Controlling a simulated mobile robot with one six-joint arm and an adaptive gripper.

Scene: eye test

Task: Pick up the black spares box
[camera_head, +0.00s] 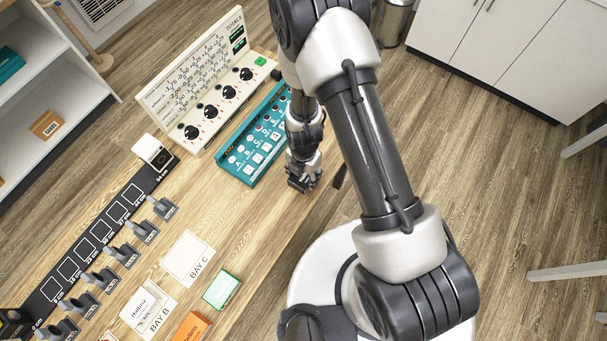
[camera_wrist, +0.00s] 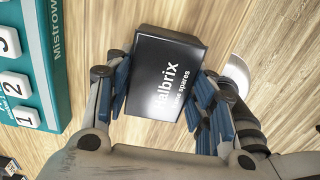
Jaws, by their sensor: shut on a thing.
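The black spares box (camera_wrist: 165,62) is in the middle of the wrist view, with white lettering that reads "albrix" and "spares" where it shows. My gripper (camera_wrist: 161,94) has its blue-padded fingers on the left and right sides of the box and is shut on it. In the head view my gripper (camera_head: 303,170) is over the table's right edge, beside the teal panel. A small dark shape at its fingertips there looks like the box (camera_head: 299,184). I cannot tell whether the box touches the table.
The teal button panel (camera_head: 250,140) stands close to the left of my gripper, with a cream dial panel (camera_head: 205,85) behind it. A green box (camera_head: 221,289), an orange box (camera_head: 191,327) and the white BAY C mat (camera_head: 187,259) are nearer the front. Wood between them is clear.

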